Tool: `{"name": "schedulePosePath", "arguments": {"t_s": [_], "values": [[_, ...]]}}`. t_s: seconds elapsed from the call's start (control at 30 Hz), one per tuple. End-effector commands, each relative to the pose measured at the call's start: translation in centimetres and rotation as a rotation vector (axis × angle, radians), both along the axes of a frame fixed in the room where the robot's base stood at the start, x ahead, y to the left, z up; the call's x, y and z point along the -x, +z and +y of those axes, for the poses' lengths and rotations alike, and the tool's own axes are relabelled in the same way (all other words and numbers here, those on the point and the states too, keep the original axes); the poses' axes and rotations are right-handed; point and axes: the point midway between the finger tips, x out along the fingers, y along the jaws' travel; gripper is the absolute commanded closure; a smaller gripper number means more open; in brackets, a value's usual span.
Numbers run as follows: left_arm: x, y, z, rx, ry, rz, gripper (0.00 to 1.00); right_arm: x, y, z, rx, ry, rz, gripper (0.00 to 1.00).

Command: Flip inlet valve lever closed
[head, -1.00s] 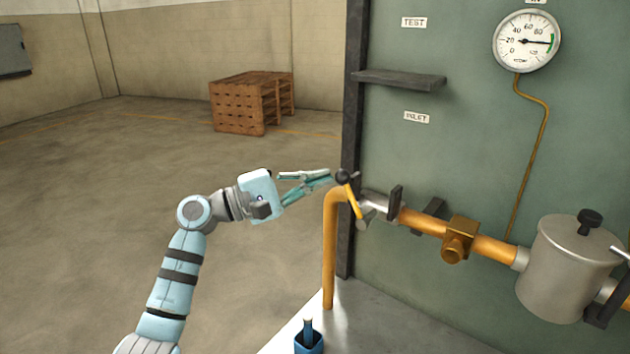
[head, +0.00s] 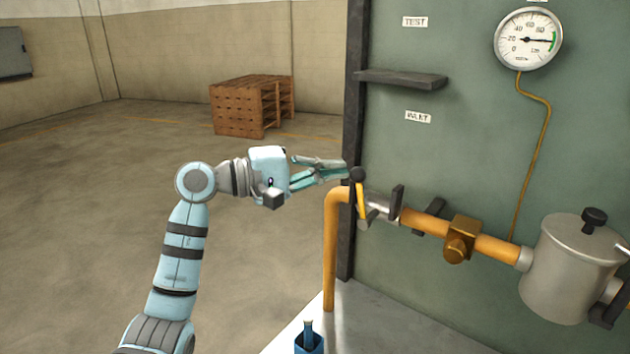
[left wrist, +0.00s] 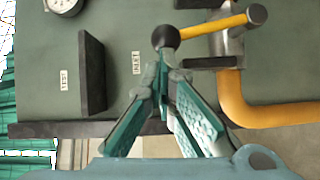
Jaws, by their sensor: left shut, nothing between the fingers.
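The inlet valve lever (head: 361,203) is a yellow bar with a black ball knob (head: 358,174) at its upper end. It sits on a silver valve body (head: 382,207) at the left end of the orange pipe. My left gripper (head: 346,170) is shut and empty, with its fingertips at the left side of the knob. In the left wrist view the black knob (left wrist: 166,37) is just beyond the fingertips (left wrist: 163,68), and the yellow lever (left wrist: 212,26) runs right from it. Whether they touch is hard to tell. My right gripper is not seen.
The orange pipe (head: 330,250) bends down left of the valve. A dark shelf (head: 402,79) juts from the green panel (head: 470,140) above. A gauge (head: 528,39) and a metal canister (head: 565,270) are at the right. A blue container (head: 309,343) stands below. Open floor lies left.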

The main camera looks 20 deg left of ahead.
Motion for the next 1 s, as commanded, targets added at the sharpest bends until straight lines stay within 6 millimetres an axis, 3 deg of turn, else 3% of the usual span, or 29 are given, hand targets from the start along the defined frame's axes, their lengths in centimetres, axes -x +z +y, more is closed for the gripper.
{"name": "schedulePosePath", "arguments": {"t_s": [0.4, 1.0], "values": [[0.6, 0.9, -1.6, -0.147, -0.002, -0.058, 1.0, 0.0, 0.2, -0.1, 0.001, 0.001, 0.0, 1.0], [0.6, 0.9, -1.0, -0.155, 0.001, -0.061, 1.0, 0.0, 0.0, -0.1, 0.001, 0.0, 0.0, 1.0]]}}
